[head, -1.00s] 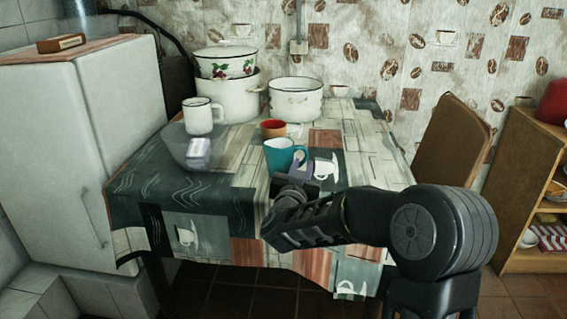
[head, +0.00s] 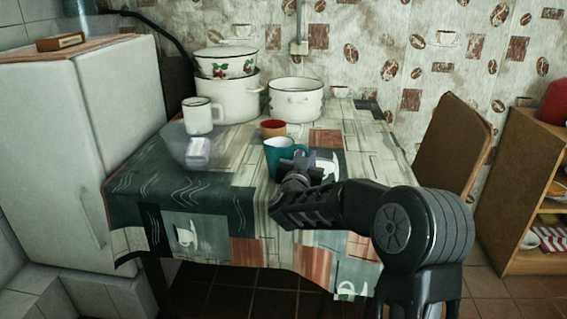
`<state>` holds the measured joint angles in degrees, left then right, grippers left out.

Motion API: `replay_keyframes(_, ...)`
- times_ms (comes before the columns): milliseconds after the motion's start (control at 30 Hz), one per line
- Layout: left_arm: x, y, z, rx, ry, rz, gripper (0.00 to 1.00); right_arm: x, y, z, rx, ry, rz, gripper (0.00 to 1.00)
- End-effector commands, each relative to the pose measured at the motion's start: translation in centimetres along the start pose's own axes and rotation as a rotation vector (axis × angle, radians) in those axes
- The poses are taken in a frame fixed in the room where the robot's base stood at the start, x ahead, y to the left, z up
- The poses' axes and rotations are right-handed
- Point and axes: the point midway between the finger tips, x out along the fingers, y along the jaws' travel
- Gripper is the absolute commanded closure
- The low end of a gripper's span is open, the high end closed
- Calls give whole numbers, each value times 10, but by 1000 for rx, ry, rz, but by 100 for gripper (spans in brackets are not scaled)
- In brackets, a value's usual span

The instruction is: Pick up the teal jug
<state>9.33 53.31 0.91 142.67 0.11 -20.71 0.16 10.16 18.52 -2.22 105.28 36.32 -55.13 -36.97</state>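The teal jug (head: 273,157) stands upright on the patterned tablecloth, near the middle of the table. My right gripper (head: 300,162) is at the jug's right side, where its handle is. The gripper covers the handle and part of the lower right of the jug. I cannot tell whether the fingers touch the jug or are closed on it. My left gripper is not in view.
An orange cup (head: 273,128) stands just behind the jug. To the left are a clear glass bowl (head: 178,148) and a white mug (head: 197,116). White enamel pots (head: 295,100) stand at the back. A brown chair (head: 453,150) is on the right. The table's front left is clear.

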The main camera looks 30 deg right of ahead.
Motion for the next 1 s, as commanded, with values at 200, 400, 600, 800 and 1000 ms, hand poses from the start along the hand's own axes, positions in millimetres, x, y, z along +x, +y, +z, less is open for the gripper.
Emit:
replay_keyframes(200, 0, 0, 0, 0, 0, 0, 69, 0, 0, 0, 0, 0, 0, 79)
replay_keyframes(400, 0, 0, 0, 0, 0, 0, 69, 0, 0, 0, 0, 0, 1, 79)
replay_keyframes(600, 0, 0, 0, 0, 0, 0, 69, 0, 0, 0, 0, 0, 1, 90)
replay_keyframes(800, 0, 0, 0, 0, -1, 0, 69, 0, 0, 0, 0, 0, 1, 100)
replay_keyframes(1000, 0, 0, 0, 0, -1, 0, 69, 0, 1, 0, -1, -1, 2, 100)
